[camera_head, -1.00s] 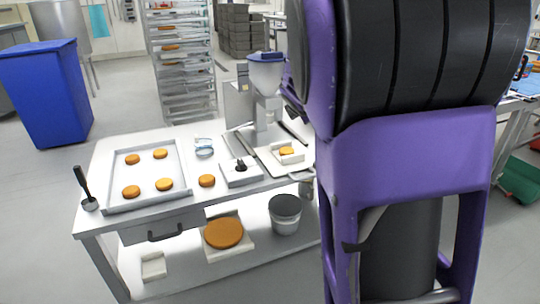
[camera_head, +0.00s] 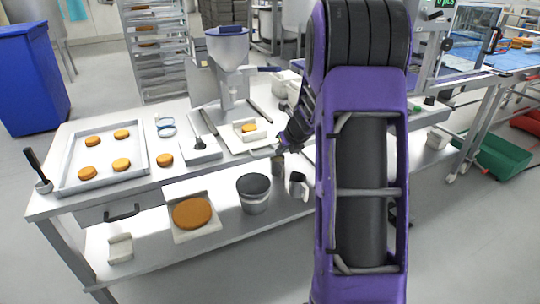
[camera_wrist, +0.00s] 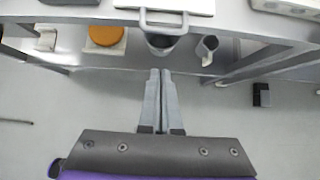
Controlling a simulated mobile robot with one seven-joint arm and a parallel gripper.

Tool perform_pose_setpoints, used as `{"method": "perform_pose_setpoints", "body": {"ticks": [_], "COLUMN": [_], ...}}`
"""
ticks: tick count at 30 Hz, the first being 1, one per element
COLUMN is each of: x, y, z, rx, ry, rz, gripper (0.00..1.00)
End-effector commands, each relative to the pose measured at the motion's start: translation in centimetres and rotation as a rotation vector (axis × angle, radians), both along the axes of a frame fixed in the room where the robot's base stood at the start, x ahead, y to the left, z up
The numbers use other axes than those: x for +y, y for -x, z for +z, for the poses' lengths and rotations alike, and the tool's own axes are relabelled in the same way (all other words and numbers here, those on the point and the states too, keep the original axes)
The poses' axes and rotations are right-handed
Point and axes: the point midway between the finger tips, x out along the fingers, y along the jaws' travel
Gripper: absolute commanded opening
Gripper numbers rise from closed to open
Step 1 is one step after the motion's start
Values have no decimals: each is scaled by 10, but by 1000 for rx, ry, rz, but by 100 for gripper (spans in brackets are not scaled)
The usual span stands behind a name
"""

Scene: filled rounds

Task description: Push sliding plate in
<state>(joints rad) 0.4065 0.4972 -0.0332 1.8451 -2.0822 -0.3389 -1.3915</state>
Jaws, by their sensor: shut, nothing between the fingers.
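The sliding plate (camera_head: 229,137) is a pale flat plate on the steel table, under the filling machine (camera_head: 229,62). A pale mould with an orange round (camera_head: 249,127) stands on it. In the wrist view the plate (camera_wrist: 190,6) shows at the top edge, with its metal loop handle (camera_wrist: 164,24) towards me over the table's front edge. My gripper (camera_wrist: 160,72) is shut and empty, its fingers pointing at the handle with a visible gap in the picture. In the head view my gripper (camera_head: 283,145) is small, dark and close to the plate's right front corner.
A tray (camera_head: 68,172) with several orange rounds lies on the left of the table. A small block with a dark knob (camera_head: 200,145) is left of the plate. A bucket (camera_head: 254,195) and a large orange disc (camera_head: 191,212) are on the lower shelf. Floor in front is clear.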

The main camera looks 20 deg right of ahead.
Motion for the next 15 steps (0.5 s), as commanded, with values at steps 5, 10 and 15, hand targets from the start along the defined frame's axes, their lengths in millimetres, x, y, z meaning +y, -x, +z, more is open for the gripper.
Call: {"method": "perform_pose_setpoints", "body": {"ticks": [5, 10, 15], "x": [0, 1, 2], "y": [-21, -45, -70], "z": [-30, -59, -72], "rx": [2, 1, -2], "ry": [-3, -2, 1], "rz": [-2, -3, -1], "gripper": [0, 0, 0]}}
